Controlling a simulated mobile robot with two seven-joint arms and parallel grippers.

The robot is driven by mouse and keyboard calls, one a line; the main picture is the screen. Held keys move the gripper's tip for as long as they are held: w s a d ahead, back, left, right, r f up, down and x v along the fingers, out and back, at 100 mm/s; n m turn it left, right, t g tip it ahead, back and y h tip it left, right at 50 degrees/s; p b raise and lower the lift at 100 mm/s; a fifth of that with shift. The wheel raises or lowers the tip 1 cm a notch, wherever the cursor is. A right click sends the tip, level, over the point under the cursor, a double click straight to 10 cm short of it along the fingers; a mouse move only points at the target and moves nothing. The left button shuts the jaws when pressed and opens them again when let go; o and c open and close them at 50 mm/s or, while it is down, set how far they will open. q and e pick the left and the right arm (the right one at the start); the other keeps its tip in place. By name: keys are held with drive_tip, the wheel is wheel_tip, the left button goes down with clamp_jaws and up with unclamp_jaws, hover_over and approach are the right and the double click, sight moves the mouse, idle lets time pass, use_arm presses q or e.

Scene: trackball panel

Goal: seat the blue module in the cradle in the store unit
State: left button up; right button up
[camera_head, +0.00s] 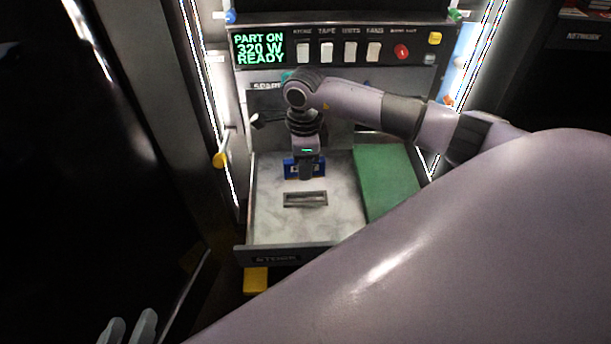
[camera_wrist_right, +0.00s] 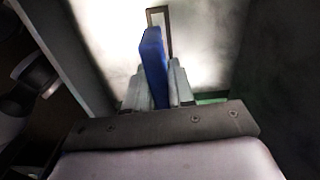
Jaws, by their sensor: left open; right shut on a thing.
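The blue module (camera_head: 290,168) is held in my right gripper (camera_head: 306,174), over the pale tray of the store unit. In the right wrist view the module (camera_wrist_right: 152,55) stands on edge between the two grey fingers. The cradle (camera_head: 305,199), a dark rectangular frame with a slot, is in the tray floor, just nearer than the module in the head view. It also shows past the module in the right wrist view (camera_wrist_right: 160,10), partly hidden by it. The module looks apart from the cradle; its exact height is unclear. My left gripper (camera_head: 128,328) is open at the bottom left, far from the unit.
A green panel (camera_head: 385,180) lies right of the pale tray (camera_head: 270,225). The upper panel (camera_head: 345,48) has white switches, a red button (camera_head: 402,51) and a display (camera_head: 258,48) reading "PART ON 320 W READY". A yellow block (camera_head: 256,280) is below the tray's front edge.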

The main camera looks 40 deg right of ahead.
drive_tip(key=shift+d+f, duration=0.15)
drive_tip(key=shift+f, duration=0.25)
use_arm(q)
drive_tip(key=shift+d+f, duration=0.1)
use_arm(e)
drive_tip(key=shift+m, duration=0.3)
drive_tip(key=shift+r, duration=0.1)
drive_tip(key=shift+f+b, duration=1.25)
drive_tip(key=shift+f, duration=0.55)
drive_tip(key=shift+f+b, duration=0.7)
drive_tip(key=shift+f, duration=0.55)
drive_tip(key=shift+f+b, duration=0.4)
drive_tip(key=shift+b, duration=0.05)
use_arm(q)
drive_tip(key=shift+w+d+f+t+h, duration=0.15)
drive_tip(key=shift+d+f+t+h, duration=0.25)
drive_tip(key=shift+h, duration=0.2)
drive_tip(key=shift+r, duration=0.1)
